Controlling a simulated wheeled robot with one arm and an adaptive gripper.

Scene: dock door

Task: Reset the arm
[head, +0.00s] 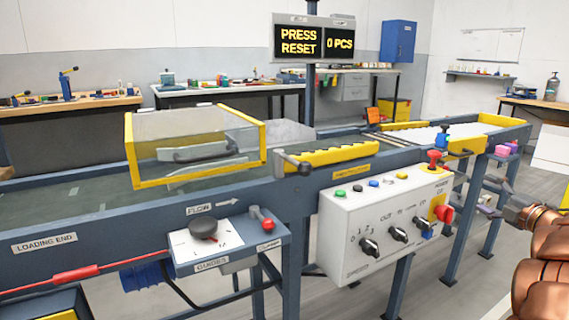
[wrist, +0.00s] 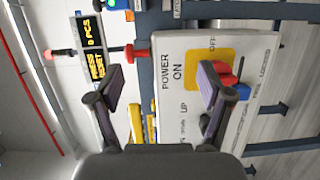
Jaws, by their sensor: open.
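My gripper (wrist: 165,88) is open and empty in the wrist view, its two dark fingers spread wide in front of the white control box (wrist: 190,50). The box's yellow power plate (wrist: 208,66) with its red switch handle (wrist: 222,74) lies close to the right finger in that picture; I cannot tell if they touch. In the head view my copper-coloured arm (head: 550,255) enters at the right edge, right of the control box (head: 350,240). The red power handle (head: 443,214) is on the box's right end. My fingers are not clear in the head view.
The conveyor (head: 90,215) runs across the head view with a yellow-framed clear guard (head: 195,140). A sign (head: 313,40) reads "PRESS RESET" and "0 PCS". Clear floor (head: 480,275) shows at the lower right, between conveyor legs and my arm.

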